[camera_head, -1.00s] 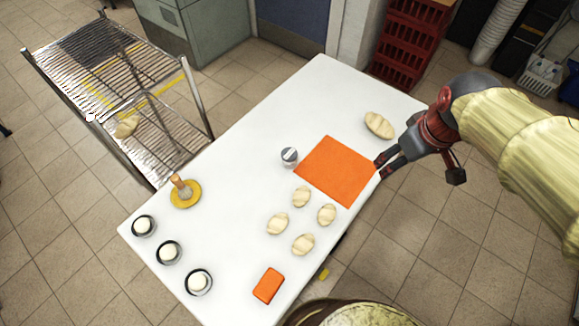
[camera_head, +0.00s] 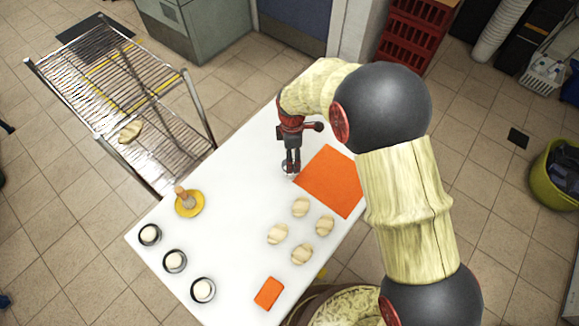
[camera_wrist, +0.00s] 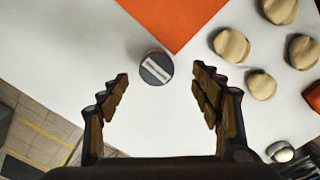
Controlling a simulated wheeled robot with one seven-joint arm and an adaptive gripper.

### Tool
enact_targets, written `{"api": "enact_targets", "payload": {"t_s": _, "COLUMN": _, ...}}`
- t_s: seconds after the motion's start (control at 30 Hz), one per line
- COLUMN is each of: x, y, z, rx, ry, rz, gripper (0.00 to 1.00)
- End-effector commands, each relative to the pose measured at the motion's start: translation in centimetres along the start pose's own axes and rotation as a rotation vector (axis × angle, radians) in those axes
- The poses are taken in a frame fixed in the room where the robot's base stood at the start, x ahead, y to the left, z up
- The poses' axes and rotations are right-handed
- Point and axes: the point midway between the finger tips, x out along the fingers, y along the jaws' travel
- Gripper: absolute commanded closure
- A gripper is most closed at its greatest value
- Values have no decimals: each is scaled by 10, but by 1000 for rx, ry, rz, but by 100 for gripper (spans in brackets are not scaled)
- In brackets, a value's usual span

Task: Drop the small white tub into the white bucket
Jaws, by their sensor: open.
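The small white tub (camera_head: 288,168) stands on the white table, just left of the orange mat, partly hidden by my fingers in the head view. In the wrist view the tub (camera_wrist: 156,68) shows a dark grey lid with a pale label. My gripper (camera_head: 291,163) points down over it, open and empty, its fingers apart on either side of the tub in the wrist view. I cannot tell the remaining height or whether a finger touches it. No single white bucket is clear; a stack of white bucket-like vessels (camera_head: 496,30) stands at the upper right.
Right of the tub lies an orange mat (camera_head: 331,182), with several bread rolls (camera_head: 300,207) in front. A yellow dish with a brush (camera_head: 187,203), three dark bowls (camera_head: 174,261) and an orange block (camera_head: 268,292) are also on the table. A wire rack (camera_head: 125,90) stands left.

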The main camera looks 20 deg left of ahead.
Motion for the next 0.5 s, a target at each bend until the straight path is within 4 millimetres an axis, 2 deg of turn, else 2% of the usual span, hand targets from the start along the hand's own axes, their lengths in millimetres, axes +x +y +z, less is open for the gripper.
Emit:
{"api": "enact_targets", "payload": {"t_s": 0.13, "x": 18, "y": -1, "z": -1, "rx": -5, "ry": -1, "rz": -4, "gripper": 36}}
{"api": "enact_targets", "payload": {"t_s": 0.37, "x": 35, "y": 2, "z": -3, "rx": -3, "ry": 0, "rz": -2, "gripper": 36}}
{"api": "enact_targets", "payload": {"t_s": 0.5, "x": 54, "y": 6, "z": -6, "rx": -3, "ry": -1, "rz": -3, "gripper": 36}}
